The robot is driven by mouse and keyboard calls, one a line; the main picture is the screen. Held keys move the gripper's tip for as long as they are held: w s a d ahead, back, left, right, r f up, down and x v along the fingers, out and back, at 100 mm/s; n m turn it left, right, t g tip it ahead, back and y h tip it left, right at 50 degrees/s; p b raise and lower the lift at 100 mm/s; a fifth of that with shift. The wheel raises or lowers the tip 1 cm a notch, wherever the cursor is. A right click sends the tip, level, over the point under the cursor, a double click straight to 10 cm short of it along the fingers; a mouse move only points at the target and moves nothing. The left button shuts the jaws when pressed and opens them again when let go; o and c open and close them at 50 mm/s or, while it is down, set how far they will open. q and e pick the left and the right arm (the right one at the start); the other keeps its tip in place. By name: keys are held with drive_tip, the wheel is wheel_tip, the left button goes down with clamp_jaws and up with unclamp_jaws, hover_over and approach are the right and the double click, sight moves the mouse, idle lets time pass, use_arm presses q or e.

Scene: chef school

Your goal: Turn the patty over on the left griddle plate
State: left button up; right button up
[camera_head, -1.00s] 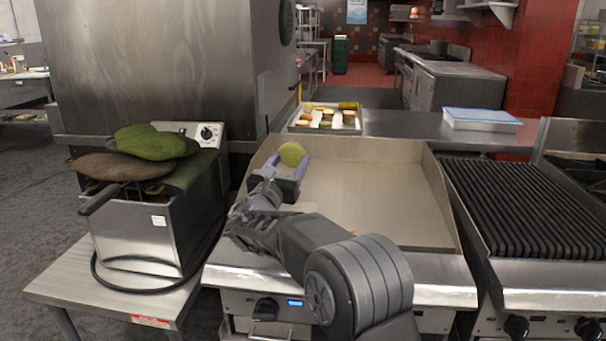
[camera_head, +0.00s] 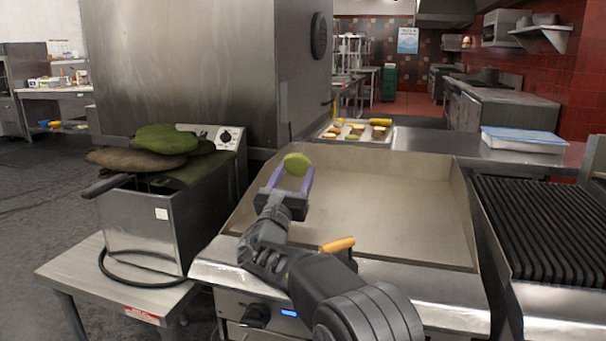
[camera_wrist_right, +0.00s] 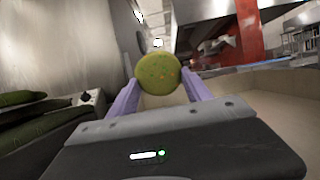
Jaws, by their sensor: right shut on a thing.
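The patty (camera_head: 297,164) is a round, yellow-green disc near the back left of the left griddle plate (camera_head: 390,205). My right gripper (camera_head: 296,177) is shut on it, with its purple fingers on either side. In the right wrist view the patty (camera_wrist_right: 158,74) sits between the fingertips (camera_wrist_right: 160,85), its speckled flat face turned towards the camera, so it stands on edge rather than flat. It appears raised above the plate, but its lower edge is partly hidden and I cannot tell the gap. My left gripper is not in view.
An orange handle-like thing (camera_head: 338,244) shows at the griddle's front edge, partly hidden by my arm. A fryer (camera_head: 150,225) with green and brown pieces on top stands left. A food tray (camera_head: 357,131) lies behind, and a ribbed grill (camera_head: 535,225) stands right. Most of the plate is bare.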

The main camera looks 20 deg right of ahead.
drive_tip(key=shift+d+f, duration=0.15)
drive_tip(key=shift+f, duration=0.25)
drive_tip(key=o, duration=1.6)
drive_tip(key=shift+s, duration=0.15)
drive_tip(key=shift+s+a+b, duration=0.75)
drive_tip(key=shift+s+a, duration=0.75)
drive_tip(key=shift+s, duration=0.2)
drive_tip(key=s+a, duration=0.3)
drive_tip(key=shift+s+r, duration=0.25)
drive_tip(key=shift+s, duration=0.1)
